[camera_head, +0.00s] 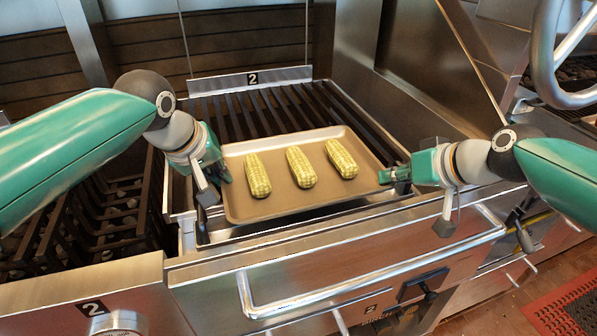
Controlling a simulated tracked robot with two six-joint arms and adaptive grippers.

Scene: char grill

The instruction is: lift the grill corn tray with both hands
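A tan-brown baking tray (290,205) lies on the dark grill bars, level, with three yellow corn cobs on it: a left cob (257,175), a middle cob (301,167) and a right cob (341,158). My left gripper (214,183) is at the tray's left edge, its two fingers apart. My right gripper (418,200) is at the tray's right edge, one finger close to the rim and the other lower and well apart. I cannot tell whether either gripper touches the tray. Neither is closed on the rim.
The grill's steel front with a long handle (370,270) runs below the tray. A steel plate marked 2 (252,79) stands behind the bars. Another grate (105,215) lies at left. A large steel wheel (545,60) is at upper right. Bare bars show behind the tray.

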